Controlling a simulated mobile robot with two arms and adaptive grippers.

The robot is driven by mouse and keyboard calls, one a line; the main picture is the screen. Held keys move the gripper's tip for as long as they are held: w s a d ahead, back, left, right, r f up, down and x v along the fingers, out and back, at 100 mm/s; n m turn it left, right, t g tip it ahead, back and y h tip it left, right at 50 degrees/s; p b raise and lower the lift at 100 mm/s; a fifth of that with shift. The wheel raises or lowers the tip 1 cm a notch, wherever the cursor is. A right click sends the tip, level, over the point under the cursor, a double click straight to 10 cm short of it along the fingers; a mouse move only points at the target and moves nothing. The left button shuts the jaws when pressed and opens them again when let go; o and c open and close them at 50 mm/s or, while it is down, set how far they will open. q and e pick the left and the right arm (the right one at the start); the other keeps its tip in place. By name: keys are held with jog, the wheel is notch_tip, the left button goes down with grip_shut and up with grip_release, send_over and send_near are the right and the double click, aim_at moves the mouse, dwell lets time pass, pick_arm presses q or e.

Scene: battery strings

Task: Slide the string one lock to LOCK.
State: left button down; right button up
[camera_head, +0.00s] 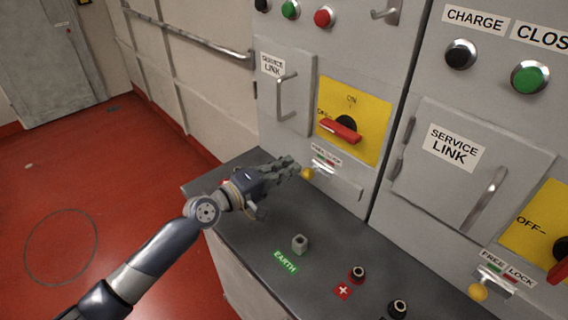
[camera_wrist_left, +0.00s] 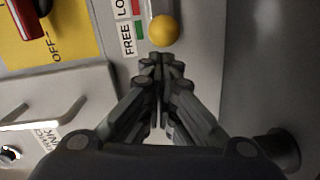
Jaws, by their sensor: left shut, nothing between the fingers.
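The lock's yellow ball knob (camera_head: 307,174) is on the left cabinet panel, under its FREE/LOCK label (camera_head: 326,155). In the left wrist view the knob (camera_wrist_left: 163,30) sits beside the green patch (camera_wrist_left: 140,29) at the FREE end, with the red patch (camera_wrist_left: 136,7) farther along. My left gripper (camera_head: 293,164) is shut and empty, its fingertips just left of the knob. In the left wrist view the fingertips (camera_wrist_left: 161,61) are close below the knob; I cannot tell whether they touch it. My right gripper is not in view.
A red rotary switch (camera_head: 341,130) on a yellow plate and a service link door handle (camera_head: 284,92) are above the lock. The grey counter (camera_head: 262,215) below carries an earth post (camera_head: 299,243) and terminals. A second lock knob (camera_head: 478,292) is on the right panel.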

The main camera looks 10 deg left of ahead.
aim_at(303, 172)
pick_arm(q)
jog(key=shift+s+d+r+p, duration=0.1)
jog(key=shift+s+d+p, duration=0.3)
jog(key=shift+p, duration=0.2)
jog(key=shift+s+d+p, duration=0.5)
jog(key=shift+d+p, duration=0.25)
jog(key=shift+d, duration=0.05)
jog(key=shift+s+d, duration=0.15)
jog(key=shift+d, duration=0.1)
jog(key=shift+s+a, duration=0.1)
jog(key=v, duration=1.1)
jog(key=shift+s+a, duration=0.2)
jog(key=shift+s, duration=0.05)
